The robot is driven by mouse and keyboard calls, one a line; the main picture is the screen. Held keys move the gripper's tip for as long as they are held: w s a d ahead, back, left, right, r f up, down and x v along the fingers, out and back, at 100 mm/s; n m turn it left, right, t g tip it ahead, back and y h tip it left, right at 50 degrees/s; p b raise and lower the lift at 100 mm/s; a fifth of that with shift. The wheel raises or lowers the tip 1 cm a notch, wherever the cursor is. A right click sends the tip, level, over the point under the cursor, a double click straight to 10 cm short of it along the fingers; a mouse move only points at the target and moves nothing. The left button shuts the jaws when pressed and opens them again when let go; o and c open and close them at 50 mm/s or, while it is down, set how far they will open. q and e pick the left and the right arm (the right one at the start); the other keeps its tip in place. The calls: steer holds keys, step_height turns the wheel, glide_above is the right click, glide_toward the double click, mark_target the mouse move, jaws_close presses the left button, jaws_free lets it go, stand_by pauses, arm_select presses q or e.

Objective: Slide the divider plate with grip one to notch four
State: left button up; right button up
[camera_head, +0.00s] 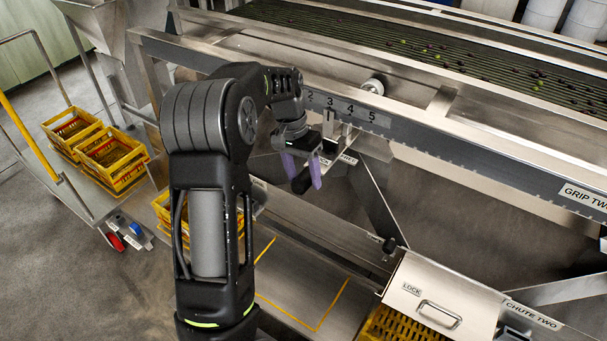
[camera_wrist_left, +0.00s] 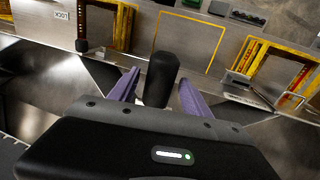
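My left gripper (camera_head: 302,170) hangs below the numbered notch scale (camera_head: 350,110), where 2, 3, 4 and 5 can be read. In the left wrist view its two purple fingers (camera_wrist_left: 159,90) stand apart, one on each side of a black grip (camera_wrist_left: 161,78). A narrow gap seems to show on the left side; contact on the right side I cannot tell. The black grip also shows in the head view (camera_head: 301,182), partly behind a finger. A small upright metal piece (camera_head: 328,124) stands just under the 3; the divider plate itself is mostly hidden by my arm. My right gripper is out of view.
The roller bed (camera_head: 430,55) with small fruit runs above the rail. A slanted strut (camera_head: 378,205) stands right of my gripper. Below are a lidded chute marked LOCK (camera_head: 440,295) and a yellow-outlined free shelf area (camera_head: 300,290). Yellow crates (camera_head: 112,160) sit on a cart at left.

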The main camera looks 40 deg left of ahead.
arm_select(q)
jaws_close()
stand_by(0.4)
stand_by(0.4)
